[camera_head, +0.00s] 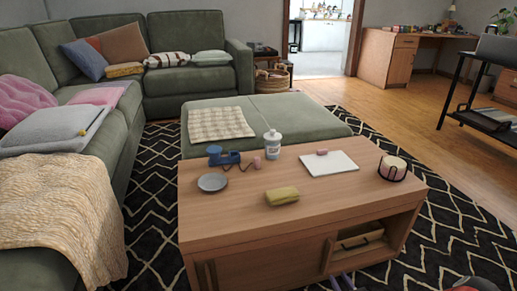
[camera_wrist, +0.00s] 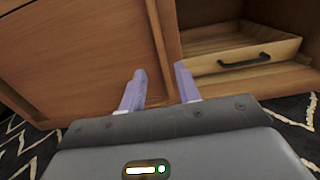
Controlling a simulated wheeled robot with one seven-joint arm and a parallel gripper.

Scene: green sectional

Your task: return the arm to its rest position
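My gripper (camera_wrist: 158,78) shows in the wrist view with its two pale purple fingers spread apart and nothing between them. The fingers point at the front of the wooden coffee table, at the edge between a closed panel (camera_wrist: 90,50) and an open compartment. I cannot tell whether they touch it. The rest of my arm is mostly out of view.
A wooden drawer (camera_wrist: 235,60) with a dark handle sits in the compartment. On the tabletop are a yellow sponge-like block (camera_head: 282,196), a grey plate (camera_head: 212,182), a white bottle (camera_head: 272,144) and other small things. A green sectional (camera_head: 130,130) stands left. Wooden floor (camera_head: 420,120) is open at right.

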